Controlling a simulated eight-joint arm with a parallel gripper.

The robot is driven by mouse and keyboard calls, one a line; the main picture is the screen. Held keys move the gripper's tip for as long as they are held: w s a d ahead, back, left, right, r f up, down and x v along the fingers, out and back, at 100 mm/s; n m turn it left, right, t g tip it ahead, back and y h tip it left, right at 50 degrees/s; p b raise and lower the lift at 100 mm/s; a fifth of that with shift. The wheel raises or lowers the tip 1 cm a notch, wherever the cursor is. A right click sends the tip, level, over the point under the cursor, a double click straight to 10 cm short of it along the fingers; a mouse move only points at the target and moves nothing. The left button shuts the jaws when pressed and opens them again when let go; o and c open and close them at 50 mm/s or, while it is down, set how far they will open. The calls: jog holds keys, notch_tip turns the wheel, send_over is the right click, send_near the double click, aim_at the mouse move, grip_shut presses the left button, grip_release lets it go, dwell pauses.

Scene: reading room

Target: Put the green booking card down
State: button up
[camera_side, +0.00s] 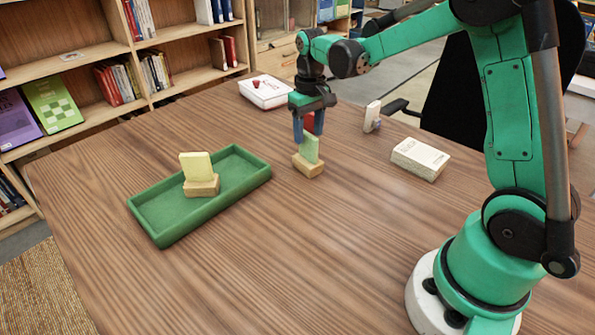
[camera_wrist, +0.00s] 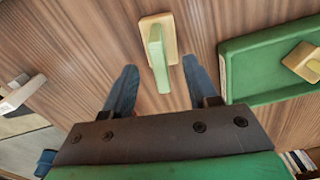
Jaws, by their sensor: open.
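The green booking card (camera_side: 309,149) stands upright in a small wooden block (camera_side: 307,167) on the bare table, right of the green tray. In the wrist view the card (camera_wrist: 157,55) and its block (camera_wrist: 171,30) show from above. My gripper (camera_side: 309,130) is just above the card, pointing down. In the wrist view my gripper's blue fingers (camera_wrist: 160,84) are spread apart, with the card in the gap between them. I cannot tell whether either finger touches the card.
A green tray (camera_side: 158,222) holds a pale yellow card (camera_side: 195,166) in a wooden block (camera_side: 201,186). A white box with a red knob (camera_side: 264,91) stands behind. A white box (camera_side: 421,158) and a small white upright item (camera_side: 372,115) are to the right. The front table is clear.

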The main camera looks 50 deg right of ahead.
aim_at(308, 152)
jog(key=shift+f, duration=2.15)
grip_shut()
